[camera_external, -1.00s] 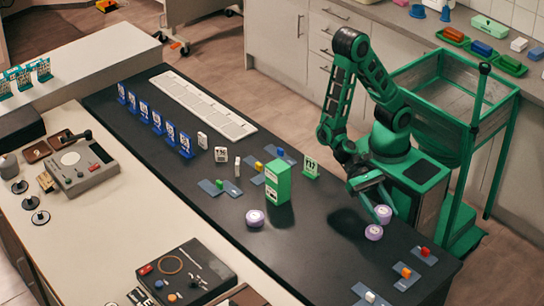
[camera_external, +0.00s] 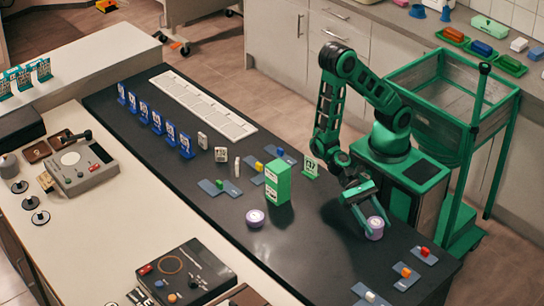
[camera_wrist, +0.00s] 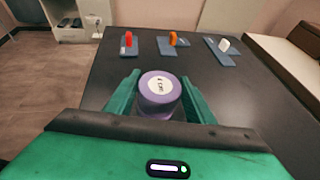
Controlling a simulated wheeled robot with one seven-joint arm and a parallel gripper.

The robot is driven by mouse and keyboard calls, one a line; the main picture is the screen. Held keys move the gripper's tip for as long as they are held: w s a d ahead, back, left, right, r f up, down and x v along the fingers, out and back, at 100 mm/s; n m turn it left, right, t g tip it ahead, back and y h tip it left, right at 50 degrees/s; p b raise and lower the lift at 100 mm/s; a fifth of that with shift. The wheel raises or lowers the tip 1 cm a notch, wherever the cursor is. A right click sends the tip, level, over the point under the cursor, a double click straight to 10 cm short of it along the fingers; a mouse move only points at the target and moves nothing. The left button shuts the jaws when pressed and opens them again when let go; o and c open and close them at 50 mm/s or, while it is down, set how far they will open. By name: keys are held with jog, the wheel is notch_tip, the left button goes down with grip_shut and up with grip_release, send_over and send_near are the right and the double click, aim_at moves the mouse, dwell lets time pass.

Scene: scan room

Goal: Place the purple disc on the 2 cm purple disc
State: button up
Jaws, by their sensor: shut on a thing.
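A purple disc with a pale labelled top (camera_external: 375,222) is between the fingers of my gripper (camera_external: 376,226), which is shut on it. In the wrist view the held disc (camera_wrist: 160,86) shows its label upward, with a green finger on each side. Directly under it is another purple disc (camera_external: 374,236) on the black tabletop; its edge also shows in the wrist view (camera_wrist: 158,114). The two look stacked and roughly lined up, level. I cannot tell whether they touch fully.
A green box (camera_external: 278,182) stands on the black table (camera_external: 320,245) to the left. Blue plates with red, orange and white pieces (camera_external: 424,256) lie near the right end. The tabletop between the green box and my gripper is clear.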

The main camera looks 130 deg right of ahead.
jog(key=o, duration=1.1)
jog(key=shift+d+r, duration=0.1)
jog(key=v, duration=1.1)
jog(key=shift+d, duration=0.35)
jog(key=shift+s+r, duration=0.1)
